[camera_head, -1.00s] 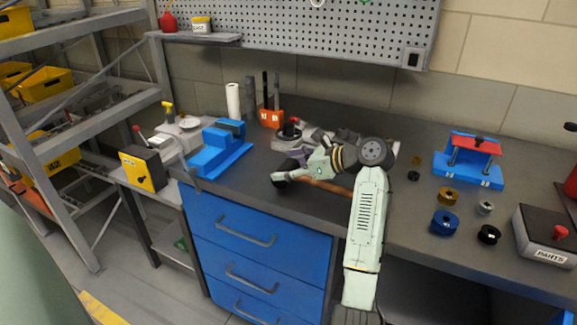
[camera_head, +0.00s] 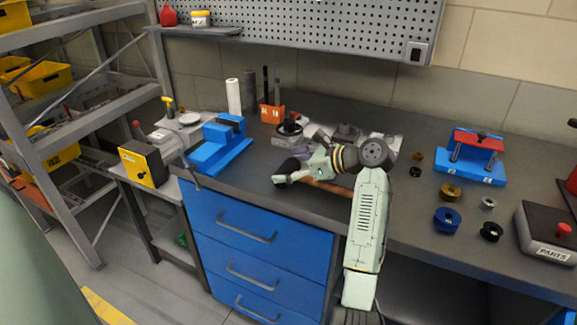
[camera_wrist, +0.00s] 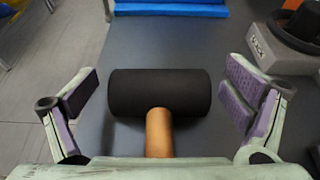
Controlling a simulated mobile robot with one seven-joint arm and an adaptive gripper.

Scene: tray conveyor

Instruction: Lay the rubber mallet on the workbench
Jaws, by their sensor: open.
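The rubber mallet has a black cylindrical head (camera_wrist: 160,92) and a wooden handle (camera_wrist: 158,132). My gripper (camera_wrist: 162,97) is open, with a purple-padded finger on each side of the mallet and a clear gap to both ends of the head. The rear of the handle is hidden under my gripper.
A blue vise (camera_head: 220,145) stands left of the mallet, and an orange tool holder (camera_head: 271,113) behind. Grey parts lie behind my wrist. A blue-and-red fixture (camera_head: 470,157), several rings and a parts box (camera_head: 545,232) are to the right. The bench's front edge is close.

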